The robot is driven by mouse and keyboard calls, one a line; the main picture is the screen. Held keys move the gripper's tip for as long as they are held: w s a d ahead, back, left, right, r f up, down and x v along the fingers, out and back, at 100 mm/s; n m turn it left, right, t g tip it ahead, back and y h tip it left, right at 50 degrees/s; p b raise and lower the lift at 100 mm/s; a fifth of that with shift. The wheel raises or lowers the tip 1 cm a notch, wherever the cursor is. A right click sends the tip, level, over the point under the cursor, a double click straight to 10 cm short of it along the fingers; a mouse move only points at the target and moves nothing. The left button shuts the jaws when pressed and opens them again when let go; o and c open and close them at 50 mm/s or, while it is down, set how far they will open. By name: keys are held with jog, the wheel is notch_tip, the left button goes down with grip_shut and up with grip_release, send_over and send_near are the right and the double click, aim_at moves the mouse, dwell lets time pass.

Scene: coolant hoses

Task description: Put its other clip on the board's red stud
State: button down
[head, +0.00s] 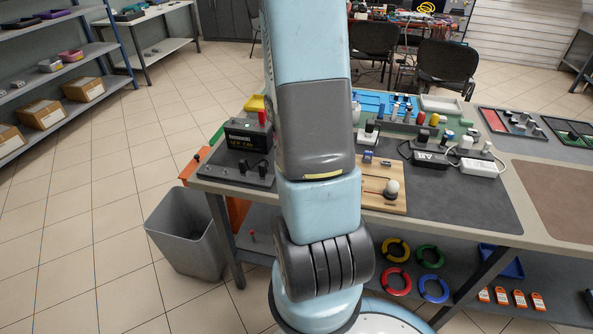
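A light wooden board (398,207) lies on the dark mat at the near edge of the workbench, right of my arm. It carries a white round bulb-like part (391,187), thin dark lines and a small blue part (367,156). My arm covers its left side, and I cannot make out a red stud on it. A black box (246,137) with a lit display stands left of my arm on a dark base. No clip or lead to one can be told apart. My gripper is outside the picture; only my arm links show, upright in the middle.
Black and white power bricks (430,159) with cables lie right of the wooden board. Coloured bottles and pegs stand behind them. The dark mat (470,203) is clear at its right part. A grey bin (187,230) stands on the floor; coloured rings (396,250) lie on the lower shelf.

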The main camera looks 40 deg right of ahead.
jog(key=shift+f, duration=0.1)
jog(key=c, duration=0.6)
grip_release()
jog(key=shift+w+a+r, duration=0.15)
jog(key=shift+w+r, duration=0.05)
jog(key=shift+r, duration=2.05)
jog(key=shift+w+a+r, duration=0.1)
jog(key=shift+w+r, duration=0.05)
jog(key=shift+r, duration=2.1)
